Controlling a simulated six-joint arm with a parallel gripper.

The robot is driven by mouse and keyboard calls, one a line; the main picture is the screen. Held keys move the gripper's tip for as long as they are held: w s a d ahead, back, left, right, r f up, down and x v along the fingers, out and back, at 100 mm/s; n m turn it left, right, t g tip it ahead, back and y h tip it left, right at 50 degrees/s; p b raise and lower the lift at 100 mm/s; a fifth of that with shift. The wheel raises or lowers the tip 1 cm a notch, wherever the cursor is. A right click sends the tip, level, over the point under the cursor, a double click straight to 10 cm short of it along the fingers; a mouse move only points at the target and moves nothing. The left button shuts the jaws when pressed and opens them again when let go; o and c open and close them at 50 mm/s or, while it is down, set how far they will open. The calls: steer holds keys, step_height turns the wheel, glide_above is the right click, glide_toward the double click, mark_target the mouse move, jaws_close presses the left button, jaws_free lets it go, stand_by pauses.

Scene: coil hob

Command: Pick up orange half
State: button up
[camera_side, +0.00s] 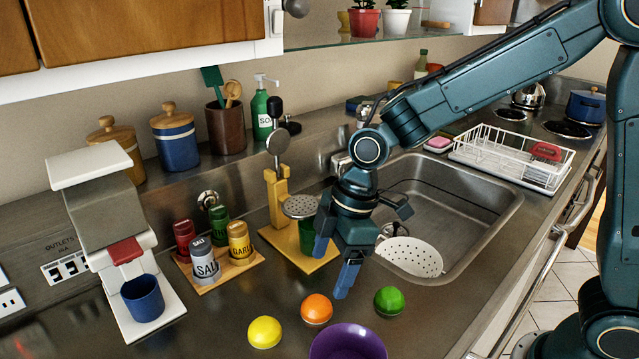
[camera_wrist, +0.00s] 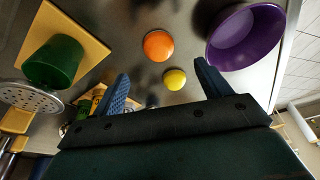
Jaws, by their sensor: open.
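The orange half (camera_side: 316,309) lies on the steel counter, between the yellow half (camera_side: 264,332) and the green half (camera_side: 389,300). My gripper (camera_side: 333,268) is open and empty, pointing down above the counter, a little behind the orange half and apart from it. In the wrist view the orange half (camera_wrist: 158,45) shows beyond the gap between my open fingers (camera_wrist: 162,75). The yellow half (camera_wrist: 175,79) appears nearer, between the fingers. The green half is not seen in the wrist view.
A purple bowl (camera_side: 348,342) stands just in front of the orange half. Behind my gripper are a green cup (camera_side: 307,234) on a yellow-based press, and a spice rack (camera_side: 215,275). The sink (camera_side: 480,215) lies to the right. A coffee machine (camera_side: 108,225) stands left.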

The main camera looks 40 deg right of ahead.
mark_target(319, 300)
steer(key=shift+x, duration=1.5)
steer(key=shift+f, duration=0.1)
steer(key=shift+x, duration=2.5)
steer(key=shift+w+d, duration=0.1)
steer(key=shift+d, duration=0.05)
steer(key=c, duration=1.1)
